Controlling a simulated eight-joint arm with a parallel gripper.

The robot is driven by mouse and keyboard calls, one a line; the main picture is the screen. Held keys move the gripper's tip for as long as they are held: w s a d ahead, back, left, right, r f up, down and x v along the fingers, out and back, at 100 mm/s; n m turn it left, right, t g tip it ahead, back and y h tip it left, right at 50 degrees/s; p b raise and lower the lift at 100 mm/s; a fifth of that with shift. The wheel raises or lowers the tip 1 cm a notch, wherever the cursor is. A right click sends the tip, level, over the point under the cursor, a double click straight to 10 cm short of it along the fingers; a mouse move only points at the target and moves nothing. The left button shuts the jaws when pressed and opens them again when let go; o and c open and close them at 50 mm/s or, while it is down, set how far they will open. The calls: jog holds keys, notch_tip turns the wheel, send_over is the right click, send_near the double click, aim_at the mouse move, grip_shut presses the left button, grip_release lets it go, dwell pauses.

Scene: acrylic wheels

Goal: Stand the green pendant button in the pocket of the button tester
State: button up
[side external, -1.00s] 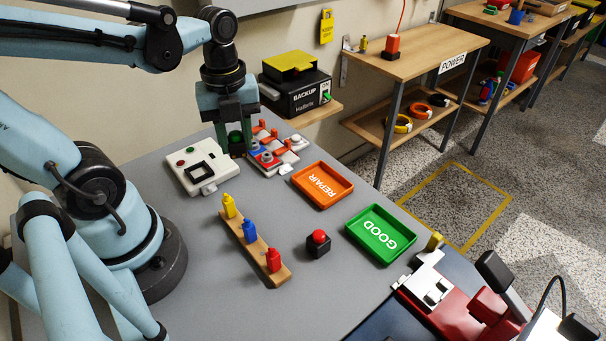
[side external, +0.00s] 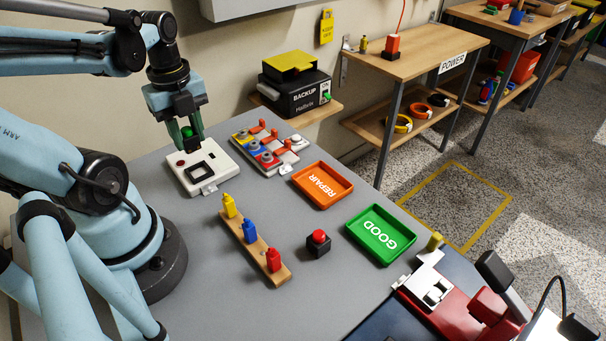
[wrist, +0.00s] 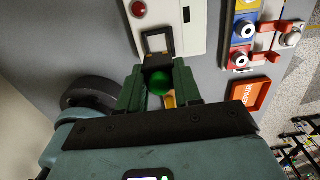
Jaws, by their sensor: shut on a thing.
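My gripper (side external: 190,136) is shut on the green pendant button (side external: 187,131) and holds it above the button tester, a white box. In the wrist view, the green button (wrist: 159,83) sits between the two fingers of my gripper (wrist: 159,90). The button tester (side external: 225,162) lies flat on the grey table and has a dark square-framed pocket (side external: 201,172) and a red button on its face. In the wrist view, the pocket (wrist: 156,41) is just ahead of the held button. The lower part of the button is hidden by the fingers.
A rack with coloured stations and several buttons (side external: 268,148) stands right of the tester. An orange REPAIR tray (side external: 341,181), a green GOOD tray (side external: 357,234), a wooden strip (side external: 236,228) with coloured pegs and a black box with a red button (side external: 318,243) are nearby.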

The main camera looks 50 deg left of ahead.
jog(key=shift+f, duration=2.5)
jog(key=shift+f, duration=0.95)
dwell(1.4)
jog(key=o, duration=1.1)
jog(key=shift+o, duration=0.2)
jog(key=shift+s+r, duration=0.1)
jog(key=shift+r, duration=5.95)
